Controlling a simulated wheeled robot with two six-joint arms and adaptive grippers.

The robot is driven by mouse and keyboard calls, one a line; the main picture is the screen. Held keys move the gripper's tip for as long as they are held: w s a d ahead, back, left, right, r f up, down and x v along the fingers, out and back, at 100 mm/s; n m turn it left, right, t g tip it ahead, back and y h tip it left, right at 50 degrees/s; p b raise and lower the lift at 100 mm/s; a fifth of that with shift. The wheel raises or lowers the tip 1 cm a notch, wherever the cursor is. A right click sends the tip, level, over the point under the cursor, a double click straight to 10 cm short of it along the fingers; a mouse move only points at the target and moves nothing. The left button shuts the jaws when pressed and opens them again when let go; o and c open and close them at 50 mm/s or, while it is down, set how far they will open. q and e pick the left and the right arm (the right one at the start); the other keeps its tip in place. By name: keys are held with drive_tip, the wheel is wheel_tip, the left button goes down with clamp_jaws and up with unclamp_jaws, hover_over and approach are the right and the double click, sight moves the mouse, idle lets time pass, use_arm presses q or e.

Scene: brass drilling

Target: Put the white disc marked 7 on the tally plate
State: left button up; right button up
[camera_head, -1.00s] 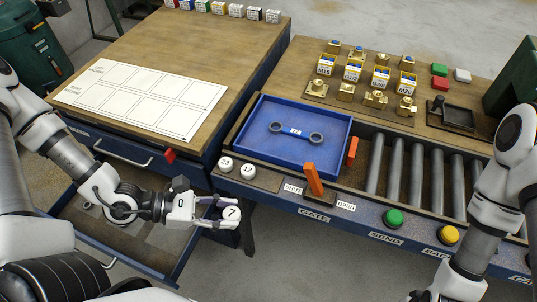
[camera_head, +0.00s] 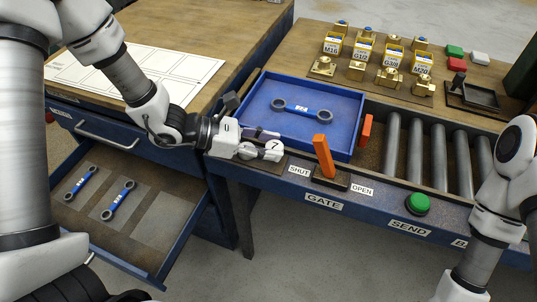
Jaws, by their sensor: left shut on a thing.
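The white disc marked 7 (camera_head: 273,147) is held at the fingertips of my left gripper (camera_head: 264,147), which is shut on it. The gripper is over or just beside the brown tally plate (camera_head: 271,170) at the left front edge of the conveyor bench. I cannot tell whether the disc touches the plate. The other discs on the plate are hidden behind my gripper. My right arm is at the right edge, and its gripper is out of the picture.
A blue tray (camera_head: 348,90) with a spanner (camera_head: 303,109) lies just behind my left gripper. An orange gate lever (camera_head: 323,155) stands close to its right. An open drawer (camera_head: 160,262) with two spanners is below left. Brass parts stand at the back.

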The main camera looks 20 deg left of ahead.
sight(268, 162)
use_arm(q)
wheel_tip(268, 162, down, 3)
drive_tip(key=shift+a+r, duration=0.1)
drive_tip(key=shift+f, duration=0.35)
drive_tip(key=o, duration=0.7)
drive_tip(key=shift+c, duration=0.2)
